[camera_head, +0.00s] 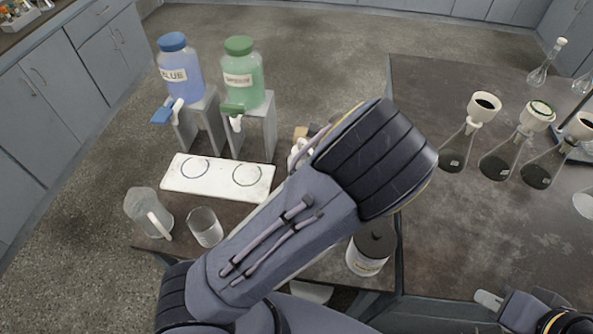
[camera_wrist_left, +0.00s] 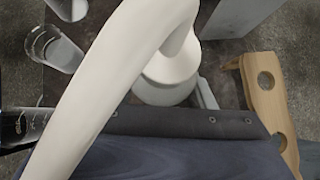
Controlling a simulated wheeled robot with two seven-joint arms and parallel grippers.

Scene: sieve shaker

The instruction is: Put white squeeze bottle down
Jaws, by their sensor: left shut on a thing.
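The white squeeze bottle (camera_wrist_left: 168,72) fills the middle of the left wrist view, its thick bent white spout (camera_wrist_left: 110,85) crossing close to the camera. My left gripper (camera_wrist_left: 172,100) is shut on the bottle; its fingers are mostly hidden by the bottle and spout. In the head view my left arm covers that gripper, and only a small white part (camera_head: 298,152) that looks like the bottle shows beside the arm. I cannot tell whether the bottle touches the table. My right gripper (camera_head: 490,299) is at the lower right, apart from the bottle; its opening is unclear.
A white plate with two rings (camera_head: 215,190), a pitcher (camera_head: 148,214) and a beaker (camera_head: 206,228) lie left of my arm. Blue and green dispensers (camera_head: 243,75) stand behind. A dark-lidded jar (camera_head: 369,250) is right. A wooden holed rack (camera_wrist_left: 262,95) is near the bottle. Flasks (camera_head: 500,160) stand on the right table.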

